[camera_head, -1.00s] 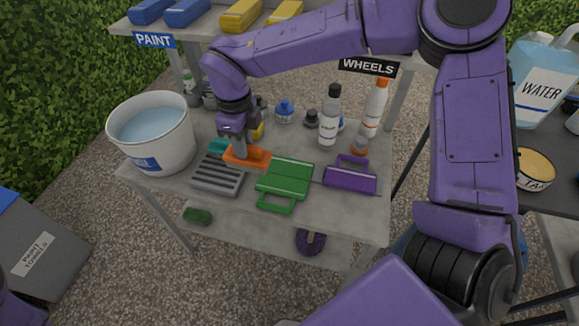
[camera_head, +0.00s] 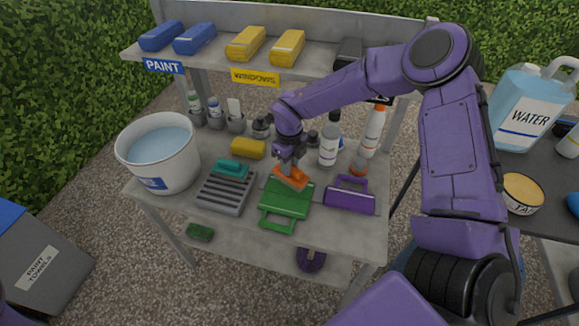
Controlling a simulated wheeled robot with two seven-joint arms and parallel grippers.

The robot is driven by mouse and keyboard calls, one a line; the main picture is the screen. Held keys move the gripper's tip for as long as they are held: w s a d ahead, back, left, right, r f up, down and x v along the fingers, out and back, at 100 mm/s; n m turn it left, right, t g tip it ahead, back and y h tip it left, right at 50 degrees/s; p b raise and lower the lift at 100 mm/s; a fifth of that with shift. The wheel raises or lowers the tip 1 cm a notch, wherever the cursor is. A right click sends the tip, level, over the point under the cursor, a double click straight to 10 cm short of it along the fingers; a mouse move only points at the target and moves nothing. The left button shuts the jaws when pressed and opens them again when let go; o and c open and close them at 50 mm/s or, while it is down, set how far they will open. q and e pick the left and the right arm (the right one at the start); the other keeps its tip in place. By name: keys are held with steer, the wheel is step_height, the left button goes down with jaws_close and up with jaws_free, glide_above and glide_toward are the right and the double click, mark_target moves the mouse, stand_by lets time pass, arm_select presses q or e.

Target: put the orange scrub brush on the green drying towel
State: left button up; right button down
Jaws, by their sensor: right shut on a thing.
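My right gripper (camera_head: 288,163) points down over the middle of the table and is shut on the orange scrub brush (camera_head: 292,178). The brush is tilted in the picture and overlaps the back part of the green drying towel (camera_head: 287,204). Whether it touches the towel or hangs just above it, I cannot tell. The towel lies flat on the table with a loop at its front. The fingertips are partly hidden by the gripper and brush. My left gripper is not in view.
A grey slatted rack (camera_head: 222,194) holding a teal brush (camera_head: 231,168) is left of the towel, a purple item (camera_head: 350,197) right of it. A water bucket (camera_head: 160,155) stands at left. A yellow sponge (camera_head: 248,148) and bottles (camera_head: 329,144) stand behind.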

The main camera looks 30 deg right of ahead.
steer(key=shift+f, duration=1.2)
steer(key=shift+a, duration=0.1)
steer(key=c, duration=0.9)
jaws_free()
steer(key=shift+f, duration=0.1)
steer(key=shift+c, duration=0.2)
step_height(320, 180, up, 8)
steer(key=shift+f+b, duration=0.1)
steer(key=shift+b, duration=0.4)
